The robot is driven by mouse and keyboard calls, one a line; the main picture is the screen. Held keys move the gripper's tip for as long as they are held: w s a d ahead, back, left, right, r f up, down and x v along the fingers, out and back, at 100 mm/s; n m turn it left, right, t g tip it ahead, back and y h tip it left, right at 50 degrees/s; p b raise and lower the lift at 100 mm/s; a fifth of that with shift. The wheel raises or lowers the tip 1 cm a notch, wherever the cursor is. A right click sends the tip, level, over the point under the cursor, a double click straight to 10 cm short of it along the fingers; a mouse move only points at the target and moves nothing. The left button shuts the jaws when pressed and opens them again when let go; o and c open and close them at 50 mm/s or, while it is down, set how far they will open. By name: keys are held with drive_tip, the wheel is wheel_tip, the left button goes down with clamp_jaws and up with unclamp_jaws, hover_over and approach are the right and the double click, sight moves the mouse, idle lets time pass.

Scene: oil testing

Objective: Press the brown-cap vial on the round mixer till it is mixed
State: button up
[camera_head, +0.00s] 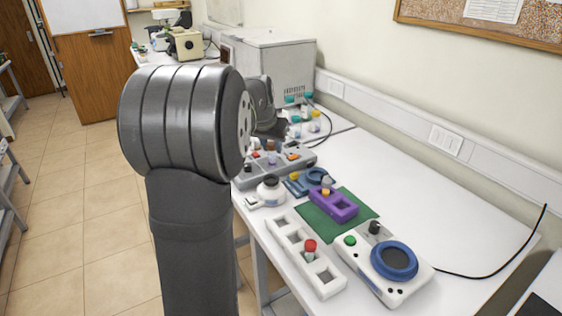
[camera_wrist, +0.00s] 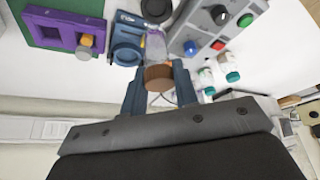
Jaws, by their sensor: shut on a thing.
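My gripper (camera_wrist: 159,84) is shut on the brown-cap vial (camera_wrist: 158,77), with one finger on each side of the cap. Its clear body seems to point away from the wrist camera, and its contents are hard to make out. In the head view, my arm hides the fingers and most of what they hold. A small white round device with a dark round top (camera_head: 270,191), which looks like the round mixer, stands near the table's front edge. Its dark top (camera_wrist: 157,9) shows at the wrist view's upper edge, apart from the vial in the picture.
A blue stand with a ring (camera_wrist: 126,48) is left of the vial. A grey box with coloured knobs (camera_wrist: 213,28) is to the right. A purple rack (camera_head: 334,206) lies on a green mat (camera_head: 359,204). A white rack (camera_head: 325,284) and blue-ringed device (camera_head: 421,275) are nearer.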

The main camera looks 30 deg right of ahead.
sight(271, 164)
drive_tip(key=shift+w+f, duration=0.1)
drive_tip(key=shift+w, duration=0.45)
drive_tip(key=shift+f, duration=3.1)
drive_tip(key=shift+f, duration=0.5)
drive_tip(key=shift+r, duration=0.1)
idle(2.3)
drive_tip(key=shift+r, duration=3.45)
